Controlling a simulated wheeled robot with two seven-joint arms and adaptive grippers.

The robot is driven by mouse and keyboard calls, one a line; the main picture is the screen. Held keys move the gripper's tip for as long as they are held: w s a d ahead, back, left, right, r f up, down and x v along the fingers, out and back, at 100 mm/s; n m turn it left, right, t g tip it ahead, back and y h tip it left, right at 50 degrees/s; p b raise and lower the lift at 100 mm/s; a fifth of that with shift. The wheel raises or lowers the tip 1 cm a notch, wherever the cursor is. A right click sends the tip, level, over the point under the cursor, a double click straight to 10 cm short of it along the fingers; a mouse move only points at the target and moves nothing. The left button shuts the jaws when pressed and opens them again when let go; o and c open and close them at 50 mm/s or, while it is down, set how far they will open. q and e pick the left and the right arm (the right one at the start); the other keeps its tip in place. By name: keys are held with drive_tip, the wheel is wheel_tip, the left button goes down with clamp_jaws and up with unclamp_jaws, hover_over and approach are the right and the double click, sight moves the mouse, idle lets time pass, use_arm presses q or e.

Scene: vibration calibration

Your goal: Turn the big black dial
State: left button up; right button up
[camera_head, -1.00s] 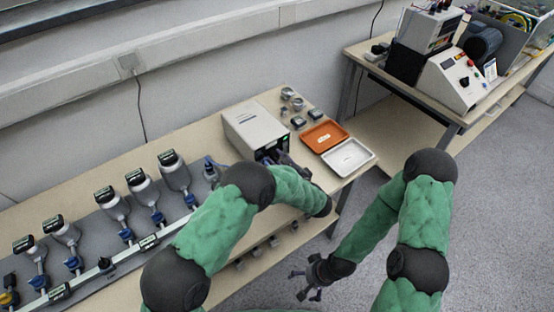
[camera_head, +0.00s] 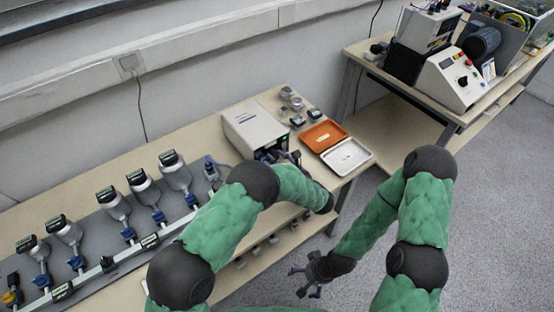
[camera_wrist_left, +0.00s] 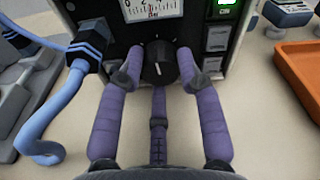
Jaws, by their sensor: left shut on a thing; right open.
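The big black dial (camera_wrist_left: 159,62) is on the dark front face of a white box-shaped instrument (camera_head: 252,127). In the left wrist view it has a white mark on its face. My left gripper (camera_wrist_left: 159,76) is shut on the dial, with a finger on each side and a third finger below. In the head view my left arm hides the dial, and the left gripper (camera_head: 276,155) shows only partly at the instrument's front. My right gripper (camera_head: 308,281) is open and empty, low over the floor beside the bench.
An orange tray (camera_head: 323,135) and a white tray (camera_head: 347,157) lie right of the instrument. A blue cable (camera_wrist_left: 60,112) with a connector stands left of the dial. Several gauges (camera_head: 116,207) line the bench at left. A second bench (camera_head: 437,98) holds other equipment.

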use_arm(q)
drive_tip(key=shift+s+f, duration=0.1)
drive_tip(key=shift+f, duration=0.25)
drive_tip(key=o, duration=1.1)
drive_tip(key=shift+o, duration=0.2)
drive_tip(key=shift+r, duration=0.1)
drive_tip(key=shift+v, duration=3.7)
